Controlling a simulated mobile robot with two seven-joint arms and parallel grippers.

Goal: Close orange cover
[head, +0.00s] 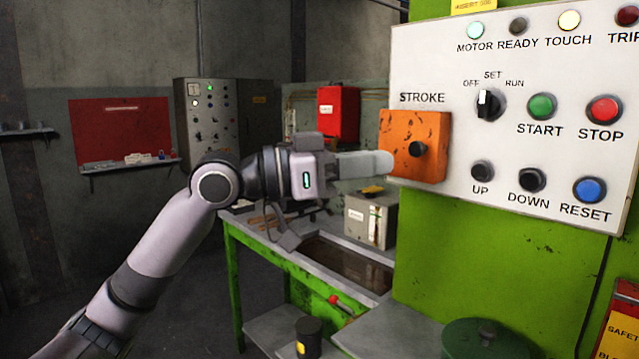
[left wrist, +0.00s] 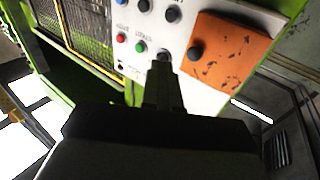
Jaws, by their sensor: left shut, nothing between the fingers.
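The orange cover (head: 431,130) is a worn square plate with a black knob (head: 417,149), under the STROKE label at the left end of the white control panel. Its left side reaches slightly past the panel's edge; I cannot tell if it lies flush. My left gripper (head: 386,163) is shut and empty, with its fingertips at the cover's lower left in the head view. I cannot tell if they touch it. In the left wrist view the cover (left wrist: 238,58) and its knob (left wrist: 196,53) are right of the dark fingers (left wrist: 162,72). My right gripper is not in view.
The white panel (head: 470,110) carries a selector switch (head: 485,105), several push buttons and lamps right of the cover. Below and behind my left arm is a green-framed bench (head: 290,262) with a grey box (head: 368,222). A red box (head: 338,113) hangs behind.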

